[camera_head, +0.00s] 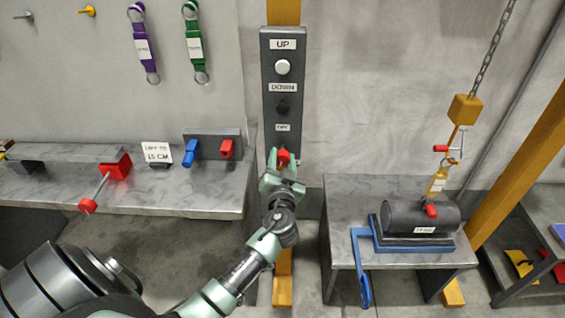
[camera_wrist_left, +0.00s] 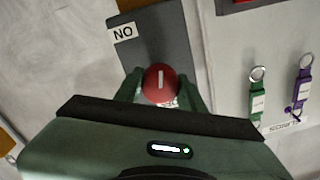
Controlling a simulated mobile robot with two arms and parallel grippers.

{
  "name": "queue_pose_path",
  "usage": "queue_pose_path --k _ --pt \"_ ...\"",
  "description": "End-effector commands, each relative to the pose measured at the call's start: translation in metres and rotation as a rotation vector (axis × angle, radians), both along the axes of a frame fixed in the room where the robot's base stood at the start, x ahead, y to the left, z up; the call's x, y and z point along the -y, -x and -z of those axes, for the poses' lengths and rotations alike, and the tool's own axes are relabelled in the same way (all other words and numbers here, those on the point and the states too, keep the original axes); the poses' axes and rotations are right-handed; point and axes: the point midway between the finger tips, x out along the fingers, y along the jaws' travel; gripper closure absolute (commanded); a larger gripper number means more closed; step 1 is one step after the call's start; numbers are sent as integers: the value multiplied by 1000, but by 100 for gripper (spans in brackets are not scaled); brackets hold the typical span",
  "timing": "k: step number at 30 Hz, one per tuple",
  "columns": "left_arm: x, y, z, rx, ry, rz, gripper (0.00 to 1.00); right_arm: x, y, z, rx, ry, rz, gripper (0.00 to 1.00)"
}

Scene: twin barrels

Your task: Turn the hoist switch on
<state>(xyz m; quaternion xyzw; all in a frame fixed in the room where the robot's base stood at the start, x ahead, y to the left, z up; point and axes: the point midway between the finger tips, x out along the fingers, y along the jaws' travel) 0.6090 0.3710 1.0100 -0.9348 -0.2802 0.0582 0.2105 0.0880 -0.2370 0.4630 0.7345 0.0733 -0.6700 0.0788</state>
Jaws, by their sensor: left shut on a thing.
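The hoist control panel (camera_head: 298,72) is a tall grey box on the yellow post, with a white UP button (camera_head: 283,67) and a black DOWN button (camera_head: 282,107). The hoist switch is a red round knob (camera_head: 283,157) at its lower end. My left gripper (camera_head: 282,166) reaches up from below and is shut on this knob. The left wrist view shows the knob (camera_wrist_left: 160,84) between the two green fingers, its white line mark nearly vertical. A label (camera_wrist_left: 123,33) beside it appears upside down, reading ON. Another label near the knob is mostly hidden. My right gripper is not in view.
A grey workbench (camera_head: 220,190) stands left, with a red-handled clamp (camera_head: 116,167). At right a dark cylinder (camera_head: 400,215) lies on a blue-edged plate on a table (camera_head: 342,205). A chain (camera_head: 490,48) hangs above it with a yellow hook block (camera_head: 464,109). Purple and green straps hang on the wall.

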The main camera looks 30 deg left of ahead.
Motion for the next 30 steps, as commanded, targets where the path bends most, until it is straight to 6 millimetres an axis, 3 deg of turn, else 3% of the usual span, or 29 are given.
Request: queue_pose_path --k 12,30 --pt "0 0 2 -208 -337 -2 100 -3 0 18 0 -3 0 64" --pt "0 0 1 -504 -818 0 100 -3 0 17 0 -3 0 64"
